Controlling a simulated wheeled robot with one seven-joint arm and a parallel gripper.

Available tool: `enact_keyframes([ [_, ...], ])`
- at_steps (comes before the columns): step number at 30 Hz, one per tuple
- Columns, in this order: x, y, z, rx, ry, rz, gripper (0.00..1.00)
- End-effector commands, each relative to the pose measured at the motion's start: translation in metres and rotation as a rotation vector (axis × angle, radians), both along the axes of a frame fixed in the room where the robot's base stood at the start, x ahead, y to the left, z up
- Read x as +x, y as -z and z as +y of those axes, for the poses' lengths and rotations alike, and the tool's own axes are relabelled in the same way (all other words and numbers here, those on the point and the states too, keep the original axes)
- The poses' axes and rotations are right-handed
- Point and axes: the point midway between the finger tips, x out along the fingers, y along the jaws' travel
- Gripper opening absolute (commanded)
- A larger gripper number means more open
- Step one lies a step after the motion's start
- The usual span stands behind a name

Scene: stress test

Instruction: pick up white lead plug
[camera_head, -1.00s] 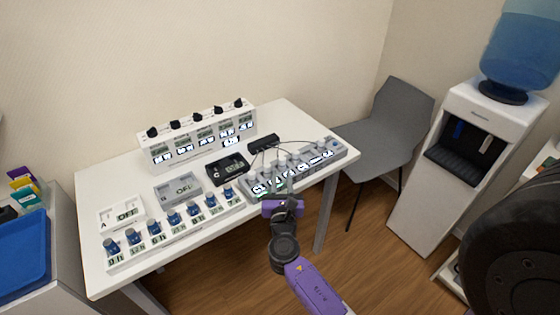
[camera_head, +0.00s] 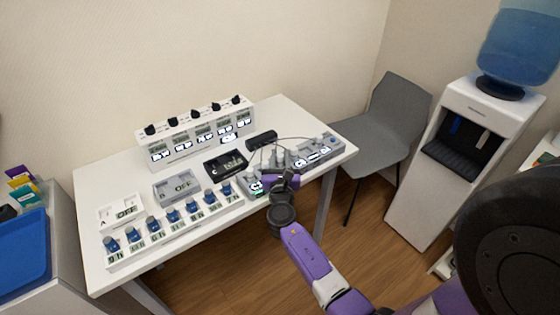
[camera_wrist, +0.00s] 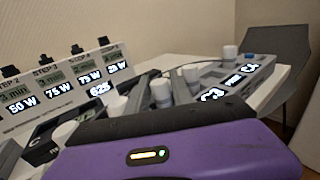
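Several white lead plugs stand upright in a row on a grey device with lit labels (camera_head: 318,154). In the head view they are small, and one plug (camera_head: 280,154) shows just beyond my gripper (camera_head: 274,181). In the wrist view, white plugs show in a row, among them one at the centre (camera_wrist: 161,92), one to its right (camera_wrist: 190,73) and a farther one (camera_wrist: 230,52). My purple gripper is at the front edge of the device, covering part of it.
Thin cables arch from a black block (camera_head: 262,141) behind the plugs. A white panel with several black knobs (camera_head: 203,138) stands at the back. A black box (camera_head: 225,164), a grey box (camera_head: 177,185) and a row of blue-capped items lie left. A grey chair (camera_head: 385,125) stands right of the table.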

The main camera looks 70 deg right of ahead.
Motion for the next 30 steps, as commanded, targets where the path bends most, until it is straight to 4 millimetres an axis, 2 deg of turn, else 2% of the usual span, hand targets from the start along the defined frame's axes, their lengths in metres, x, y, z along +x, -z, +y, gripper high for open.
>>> enact_keyframes([
  [1, 0.000, 0.000, 0.000, 0.000, 0.000, 0.000, 0.20],
  [4, 0.000, 0.000, 0.000, 0.000, 0.000, 0.000, 0.00],
  [14, 0.000, -0.001, 0.000, 0.000, 0.000, 0.000, 0.00],
  [19, 0.000, -0.010, 0.000, 0.000, 0.000, -0.001, 0.00],
  [23, 0.000, -0.028, 0.001, -0.001, 0.000, -0.003, 0.00],
  [26, 0.000, -0.049, 0.001, 0.000, 0.000, -0.004, 0.00],
  [30, 0.000, -0.088, 0.001, -0.001, 0.000, -0.005, 0.00],
])
